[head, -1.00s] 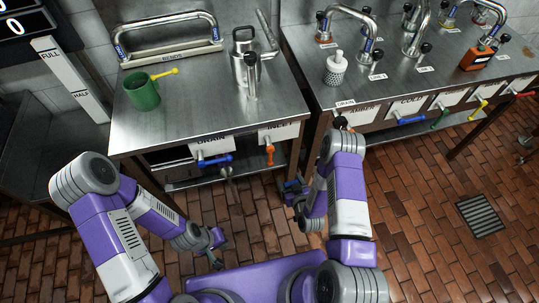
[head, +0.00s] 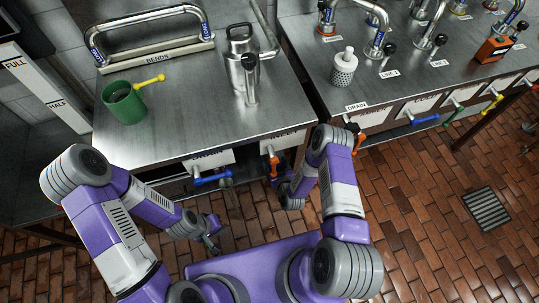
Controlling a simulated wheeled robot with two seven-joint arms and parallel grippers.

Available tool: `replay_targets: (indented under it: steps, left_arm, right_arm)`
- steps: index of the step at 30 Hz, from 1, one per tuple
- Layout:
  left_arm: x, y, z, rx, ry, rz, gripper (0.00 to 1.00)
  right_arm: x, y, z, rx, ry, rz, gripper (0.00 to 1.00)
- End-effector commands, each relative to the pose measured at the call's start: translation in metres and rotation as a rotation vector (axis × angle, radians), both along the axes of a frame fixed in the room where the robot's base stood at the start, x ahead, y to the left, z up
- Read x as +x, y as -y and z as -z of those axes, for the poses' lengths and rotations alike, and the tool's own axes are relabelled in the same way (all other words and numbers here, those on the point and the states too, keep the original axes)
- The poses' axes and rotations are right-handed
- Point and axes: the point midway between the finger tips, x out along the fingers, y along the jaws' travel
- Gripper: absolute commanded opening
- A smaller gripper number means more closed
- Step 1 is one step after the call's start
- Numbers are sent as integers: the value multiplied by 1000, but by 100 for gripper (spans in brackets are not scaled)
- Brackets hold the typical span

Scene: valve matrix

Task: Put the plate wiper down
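I cannot make out anything that is clearly the plate wiper in the head view. My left gripper (head: 212,236) hangs low over the brick floor, in front of the left steel bench. Its fingers look spread, with nothing visible between them. My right gripper (head: 277,172) is by the front edge of the left bench, near an orange valve handle (head: 274,162). It is small, dark and partly hidden by my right arm, so its fingers and anything in them cannot be told.
The left steel bench (head: 165,128) carries a green mug (head: 123,106), a steel flask (head: 241,68) and a pipe bend. The right bench (head: 400,84) holds a perforated white bottle (head: 344,68), taps and an orange block (head: 494,48). Valve handles stick out in front. The left bench's front middle is clear.

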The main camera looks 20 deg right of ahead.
Motion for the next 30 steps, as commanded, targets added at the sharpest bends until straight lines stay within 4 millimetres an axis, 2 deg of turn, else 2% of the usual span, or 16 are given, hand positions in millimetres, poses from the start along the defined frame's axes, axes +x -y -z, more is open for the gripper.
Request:
replay_targets:
  steps: [1, 4, 6, 10, 14, 21, 30]
  left_arm:
    - [0, 0, 7, 0, 0, 0, 0]
    - [0, 0, 13, 0, 0, 0, 0]
    - [0, 0, 17, 0, 0, 0, 0]
    - [0, 0, 21, 0, 1, 0, 0]
    - [0, 0, 23, 0, 1, 0, 0]
    - [0, 0, 41, 0, 1, 0, 0]
    - [0, 0, 39, 0, 1, 0, 0]
  right_arm:
    - [16, 0, 1, 0, 8, 2, 44]
    - [41, -1, 1, -1, 6, 1, 43]
    - [56, -2, 1, -1, 5, 2, 43]
    - [72, -3, 1, 0, 2, 0, 43]
    - [77, -3, 3, 0, -1, 0, 43]
    - [76, -3, 35, 1, -2, 2, 43]
    - [77, -3, 35, 1, 0, 0, 43]
